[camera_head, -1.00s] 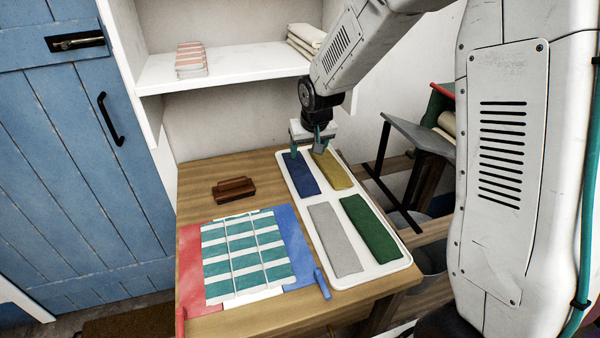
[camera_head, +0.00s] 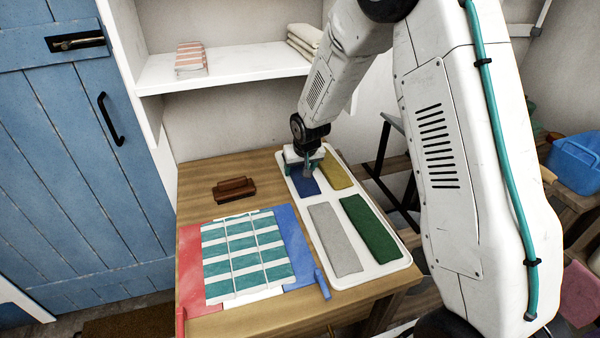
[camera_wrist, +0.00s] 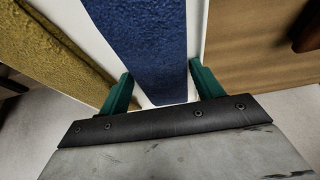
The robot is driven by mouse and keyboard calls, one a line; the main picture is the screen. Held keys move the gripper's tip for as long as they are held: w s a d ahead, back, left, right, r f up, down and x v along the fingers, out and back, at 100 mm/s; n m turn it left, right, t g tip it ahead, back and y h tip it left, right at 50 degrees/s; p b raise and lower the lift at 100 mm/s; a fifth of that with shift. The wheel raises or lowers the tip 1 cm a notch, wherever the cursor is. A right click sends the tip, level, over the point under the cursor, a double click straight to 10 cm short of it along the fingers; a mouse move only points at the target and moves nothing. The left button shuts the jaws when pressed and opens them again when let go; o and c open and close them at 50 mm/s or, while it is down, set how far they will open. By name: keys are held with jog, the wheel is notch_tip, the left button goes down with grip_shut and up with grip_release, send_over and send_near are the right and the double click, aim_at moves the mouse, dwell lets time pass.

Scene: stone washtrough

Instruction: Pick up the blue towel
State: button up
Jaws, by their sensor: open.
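The blue towel (camera_head: 304,183) lies flat in the back left part of a white tray (camera_head: 372,276) on the wooden table. My gripper (camera_head: 302,172) is over the towel's far end and hides part of it. In the wrist view the blue towel (camera_wrist: 142,45) runs between the two green fingers of my open gripper (camera_wrist: 163,92), one on each side. I cannot tell how high the fingertips are above the tray. No towel is held.
Yellow (camera_head: 335,170), grey (camera_head: 334,238) and green (camera_head: 368,228) towels lie beside and in front in the tray. A folding board with a striped towel (camera_head: 245,255) lies left of the tray. A brown brush (camera_head: 233,189) sits behind it. A shelf (camera_head: 225,69) hangs above the table's back.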

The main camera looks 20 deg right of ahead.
jog(key=c, duration=0.8)
jog(key=shift+c, duration=0.2)
